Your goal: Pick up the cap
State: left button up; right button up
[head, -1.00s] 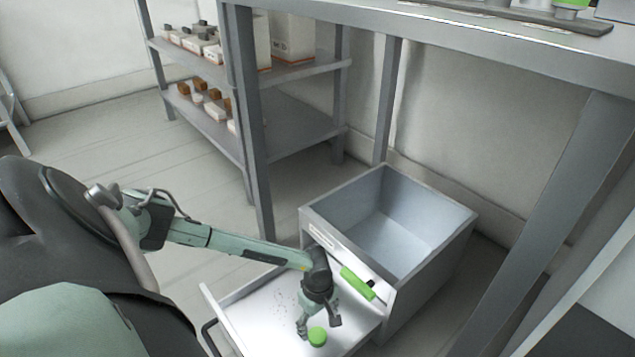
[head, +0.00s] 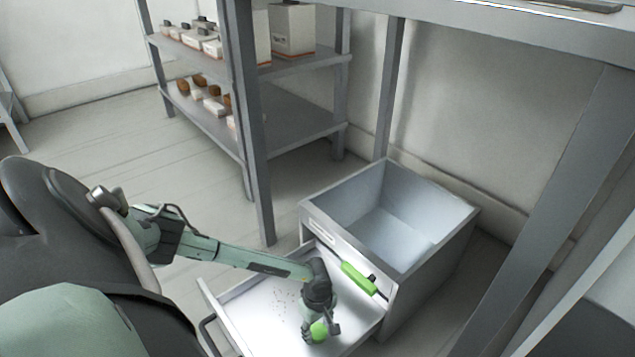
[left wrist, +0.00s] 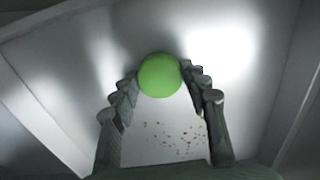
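The cap is a round green disc (left wrist: 160,76) in the open white drawer (head: 252,309). In the head view the cap (head: 319,331) is partly covered by my left gripper (head: 322,335). In the left wrist view my left gripper (left wrist: 161,88) is open, with one finger on each side of the cap near its lower half. I cannot tell whether the fingers touch it. My right gripper is not in view.
Dark crumbs (left wrist: 178,137) are scattered on the drawer floor. A grey table frame (head: 247,120) and a shelf with boxes (head: 290,135) stand behind.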

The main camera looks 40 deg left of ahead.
pick_arm(q)
jog(key=shift+c, duration=0.8)
jog(key=shift+r, duration=0.1)
